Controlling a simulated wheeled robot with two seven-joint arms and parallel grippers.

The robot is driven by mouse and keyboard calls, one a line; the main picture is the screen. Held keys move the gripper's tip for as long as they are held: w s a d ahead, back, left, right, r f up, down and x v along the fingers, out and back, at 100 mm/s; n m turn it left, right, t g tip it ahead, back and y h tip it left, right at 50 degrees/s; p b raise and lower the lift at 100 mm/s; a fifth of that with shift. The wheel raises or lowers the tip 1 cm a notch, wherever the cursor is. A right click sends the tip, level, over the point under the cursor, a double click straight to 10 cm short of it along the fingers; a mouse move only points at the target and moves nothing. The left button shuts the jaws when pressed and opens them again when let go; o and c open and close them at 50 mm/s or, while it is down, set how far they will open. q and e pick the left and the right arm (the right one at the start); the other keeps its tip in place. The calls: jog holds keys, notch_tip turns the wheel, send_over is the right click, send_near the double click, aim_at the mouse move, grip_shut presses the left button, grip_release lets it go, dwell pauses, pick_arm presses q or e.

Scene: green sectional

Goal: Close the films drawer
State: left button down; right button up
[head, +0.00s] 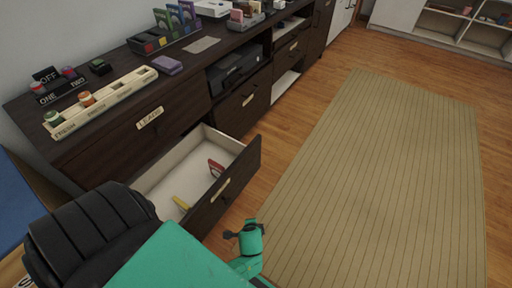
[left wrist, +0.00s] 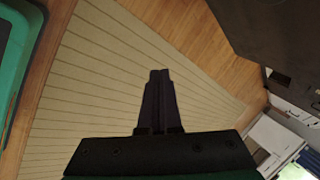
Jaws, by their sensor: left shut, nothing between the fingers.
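An open drawer (head: 158,184) is pulled out from the dark cabinet, low and near me in the head view. Its dark front (head: 240,177) carries a small pale label (head: 220,190) that I cannot read. A red item (head: 215,167) and a yellow item (head: 182,203) lie on its white floor. My left arm's green end part is just right of the drawer front, apart from it in the picture. In the left wrist view my left gripper (left wrist: 159,75) is shut and empty, over the rug and floor. My right gripper is not in view.
A drawer labelled LEADS (head: 150,117) is closed above the open one. A printer (head: 236,70) sits in an open bay farther along. The cabinet top holds trays and small blocks. A striped rug (head: 375,180) covers clear floor to the right.

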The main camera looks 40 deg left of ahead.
pick_arm(q)
jog(key=w+m+t+y+b, duration=0.1)
jog(key=w+t+y+b, duration=0.2)
jog(key=w+b, duration=0.55)
notch_tip(320, 180, up, 8)
jog(key=w+a+t+y+b, duration=0.1)
jog(key=w+t+y+b, duration=0.25)
jog(key=b, duration=0.55)
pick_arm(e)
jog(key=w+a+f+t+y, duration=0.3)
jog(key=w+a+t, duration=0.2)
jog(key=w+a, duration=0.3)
pick_arm(q)
jog(key=n+y+b, duration=0.2)
jog(key=y, duration=0.2)
send_near(250, 148)
jog(key=shift+m+t+h, duration=0.3)
jog(key=shift+t+h, duration=0.05)
jog(key=b+x, duration=0.1)
jog(key=x, duration=0.4)
jog(key=shift+w+a+b, duration=0.1)
jog(key=shift+a+b, duration=0.25)
jog(key=shift+a, duration=0.1)
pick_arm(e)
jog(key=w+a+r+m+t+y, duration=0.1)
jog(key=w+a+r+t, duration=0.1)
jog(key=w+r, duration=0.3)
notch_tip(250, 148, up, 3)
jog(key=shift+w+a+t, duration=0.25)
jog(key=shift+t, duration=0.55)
